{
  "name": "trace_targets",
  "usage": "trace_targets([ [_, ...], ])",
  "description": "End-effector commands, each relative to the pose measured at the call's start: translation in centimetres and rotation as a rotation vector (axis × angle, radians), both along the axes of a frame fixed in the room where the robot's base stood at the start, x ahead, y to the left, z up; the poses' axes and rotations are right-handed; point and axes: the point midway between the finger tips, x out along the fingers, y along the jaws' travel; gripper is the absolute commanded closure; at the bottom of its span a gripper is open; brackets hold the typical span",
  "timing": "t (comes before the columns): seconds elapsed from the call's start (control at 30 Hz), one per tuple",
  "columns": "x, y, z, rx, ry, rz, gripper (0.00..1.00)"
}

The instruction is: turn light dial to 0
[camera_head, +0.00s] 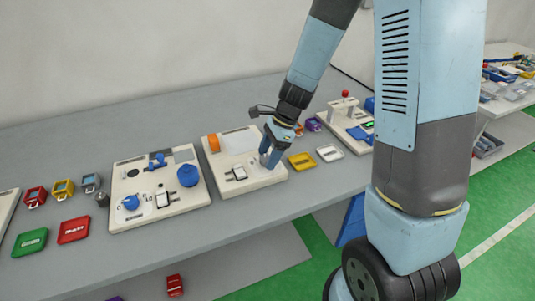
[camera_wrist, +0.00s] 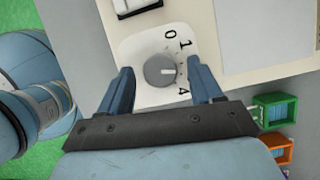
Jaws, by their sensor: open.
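The light dial (camera_wrist: 160,71) is a round grey knob on a white square plate with a scale around it; 0, 1 and 4 are readable in the wrist view. A pale mark on the knob points to the right, between 1 and 4. My gripper (camera_wrist: 163,78) is open, with one blue finger on each side of the dial; I cannot tell whether the fingers touch it. In the head view my gripper (camera_head: 268,162) is over the right part of a cream board (camera_head: 245,187) and hides the dial.
The cream board also bears an orange knob (camera_head: 213,143) and a rocker switch (camera_head: 238,173). Another board (camera_head: 140,215) with blue parts stands to its left. Yellow (camera_head: 302,161) and white (camera_head: 330,153) trays lie to its right. Green (camera_wrist: 276,111) and orange (camera_wrist: 278,149) boxes show in the wrist view.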

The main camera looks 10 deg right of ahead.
Motion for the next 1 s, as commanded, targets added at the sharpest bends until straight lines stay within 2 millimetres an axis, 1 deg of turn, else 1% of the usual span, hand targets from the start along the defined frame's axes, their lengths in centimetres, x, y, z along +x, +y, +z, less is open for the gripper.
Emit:
trace_targets([
  [0.27,0.00,0.01,-0.08,0.000,0.000,-0.001,0.36],
  [0.83,-0.01,-0.04,-0.07,0.000,0.001,-0.002,0.91],
  [0.87,-0.02,0.38,-0.07,0.001,0.001,-0.001,0.91],
  [1.0,-0.01,0.01,-0.06,0.001,0.001,-0.001,0.91],
])
